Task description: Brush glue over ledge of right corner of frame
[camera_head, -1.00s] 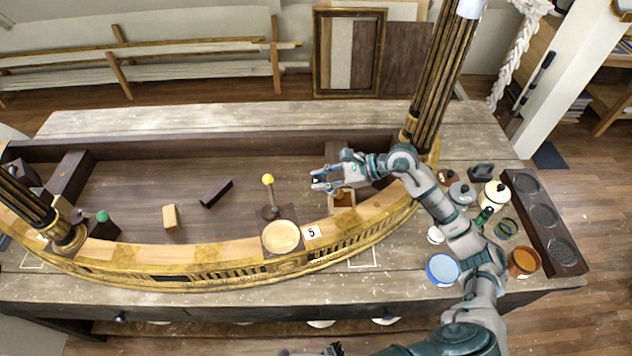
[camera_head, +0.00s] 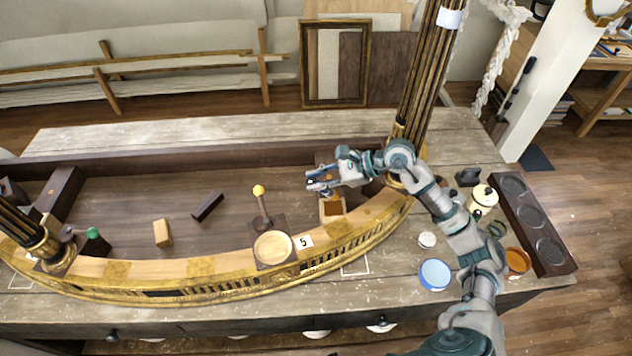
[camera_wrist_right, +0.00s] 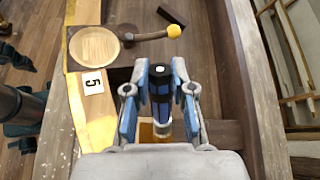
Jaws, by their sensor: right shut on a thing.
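The curved gilt frame (camera_head: 215,285) lies on the workbench, with a pale wood ledge (camera_head: 155,270) along its inner side. A fluted gilt column (camera_head: 420,75) rises from its right corner. My right gripper (camera_head: 322,183) is above the frame's inside near that corner. It is shut on a brush (camera_wrist_right: 160,90), whose dark handle stands between the blue fingers in the wrist view. Beneath the brush is a small pale-rimmed box-like recess (camera_head: 332,209) with an amber-brown inside. Whether the bristles touch it is hidden. My left gripper is not seen.
A round pale disc (camera_head: 273,246) on a square base sits beside a card marked 5 (camera_head: 303,241). A yellow-tipped stick (camera_head: 260,200) stands near. A blue dish (camera_head: 435,274), a cream pot (camera_head: 482,198) and an orange jar (camera_head: 517,261) stand right of the frame.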

